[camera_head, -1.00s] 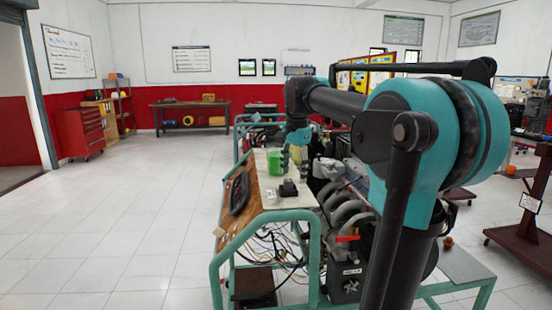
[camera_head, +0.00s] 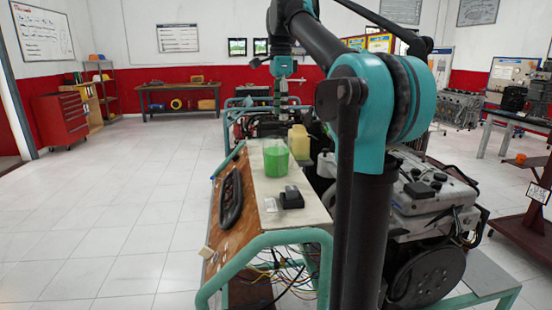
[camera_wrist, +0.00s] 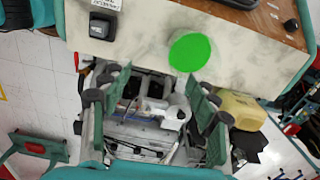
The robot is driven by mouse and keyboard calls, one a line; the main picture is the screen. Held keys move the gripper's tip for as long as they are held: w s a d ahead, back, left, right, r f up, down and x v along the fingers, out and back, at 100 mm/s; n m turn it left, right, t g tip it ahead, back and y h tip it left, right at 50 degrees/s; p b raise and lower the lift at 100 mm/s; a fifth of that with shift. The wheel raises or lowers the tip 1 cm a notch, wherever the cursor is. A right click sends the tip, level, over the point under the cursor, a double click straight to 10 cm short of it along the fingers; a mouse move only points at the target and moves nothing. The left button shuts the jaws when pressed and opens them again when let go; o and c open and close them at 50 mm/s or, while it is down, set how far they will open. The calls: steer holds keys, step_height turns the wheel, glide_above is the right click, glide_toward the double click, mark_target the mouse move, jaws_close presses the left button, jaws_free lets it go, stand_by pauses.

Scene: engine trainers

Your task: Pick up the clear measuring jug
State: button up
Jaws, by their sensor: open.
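The clear measuring jug (camera_head: 275,160) stands upright on the light top of the engine trainer's panel, with green liquid in it. In the wrist view the green liquid of the jug (camera_wrist: 190,52) shows from above, just beyond and between the fingers. My gripper (camera_head: 281,95) is raised above and behind the jug in the head view, pointing down. In the wrist view my gripper (camera_wrist: 155,98) has its two fingers spread wide, with nothing between them but the engine far below. The jug is apart from the fingers.
A yellowish container (camera_head: 299,142) stands just behind and right of the jug. A black box (camera_head: 291,198) lies in front of it on the light top (camera_head: 310,215). The engine (camera_head: 425,205) is at the right. Open tiled floor (camera_head: 120,220) lies left.

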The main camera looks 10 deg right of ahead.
mark_target(281, 148)
step_height(281, 148, down, 15)
steer(key=shift+s+r, duration=0.1)
steer(key=shift+r, duration=0.1)
stand_by(0.4)
jaws_close()
stand_by(0.4)
